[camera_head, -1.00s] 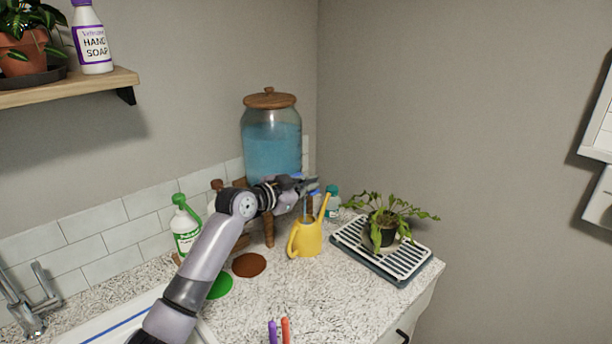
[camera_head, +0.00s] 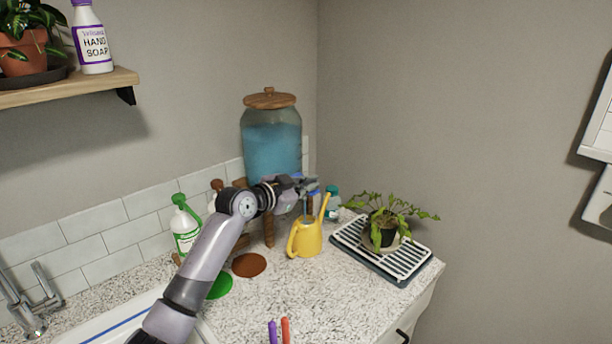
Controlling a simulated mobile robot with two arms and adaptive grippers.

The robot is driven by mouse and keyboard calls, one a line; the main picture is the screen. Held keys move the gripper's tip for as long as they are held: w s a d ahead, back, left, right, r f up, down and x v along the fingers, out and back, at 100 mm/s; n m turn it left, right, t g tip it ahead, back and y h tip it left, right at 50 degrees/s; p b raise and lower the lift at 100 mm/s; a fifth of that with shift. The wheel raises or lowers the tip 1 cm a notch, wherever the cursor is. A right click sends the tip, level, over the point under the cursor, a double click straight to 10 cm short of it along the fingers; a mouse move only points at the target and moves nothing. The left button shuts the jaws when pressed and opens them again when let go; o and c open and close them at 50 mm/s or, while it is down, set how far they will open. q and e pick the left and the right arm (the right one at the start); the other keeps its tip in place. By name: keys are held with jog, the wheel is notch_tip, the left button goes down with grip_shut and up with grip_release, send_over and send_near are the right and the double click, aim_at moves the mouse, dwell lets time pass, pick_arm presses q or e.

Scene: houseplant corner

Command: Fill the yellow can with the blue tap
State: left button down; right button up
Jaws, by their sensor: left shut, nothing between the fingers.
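The yellow can (camera_head: 306,240) stands upright on the speckled counter, its spout pointing up and right. Behind and above it is a glass dispenser (camera_head: 271,150) of blue water with a wooden lid, on a wooden stand. My left gripper (camera_head: 309,186) is shut at the front of the dispenser, just above the can, with nothing visibly held. Bits of the blue tap (camera_head: 297,175) show beside the fingers; my gripper hides most of it. A thin blue streak, seemingly water, shows between the tap and the can's top. My right gripper is out of view.
A potted plant (camera_head: 384,228) stands on a striped rack (camera_head: 411,262) right of the can. A green-topped spray bottle (camera_head: 185,226), a brown disc (camera_head: 249,265) and a green disc (camera_head: 220,286) are to the left. The counter in front of the can is mostly clear.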

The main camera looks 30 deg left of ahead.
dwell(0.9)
